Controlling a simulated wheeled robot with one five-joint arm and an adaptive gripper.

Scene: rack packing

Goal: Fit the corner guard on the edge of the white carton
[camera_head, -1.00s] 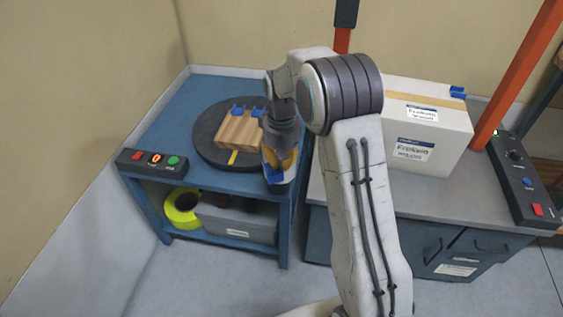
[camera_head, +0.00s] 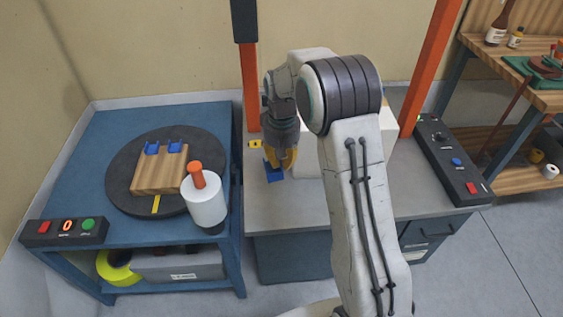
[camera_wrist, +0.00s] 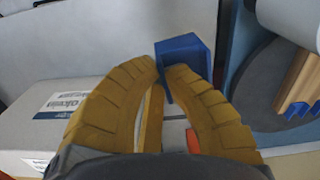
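My gripper (camera_head: 281,161) has its yellow fingers closed on a blue corner guard (camera_head: 273,173). In the wrist view the guard (camera_wrist: 184,58) sits at the fingertips (camera_wrist: 166,74). The white carton (camera_head: 308,155) stands on the grey bench and is mostly hidden behind my arm in the head view. My gripper is at the carton's left side, with the guard held in front of it; contact cannot be told. In the wrist view a labelled carton face (camera_wrist: 60,112) lies left of the fingers. Two more blue guards (camera_head: 163,147) sit on a wooden block on the turntable.
The dark turntable (camera_head: 122,170) stands on the blue table at left, with a white roll with an orange handle (camera_head: 204,200) on its near edge. Orange posts (camera_head: 249,85) rise at the grey bench (camera_head: 275,215). A control box (camera_head: 447,160) lies at its right.

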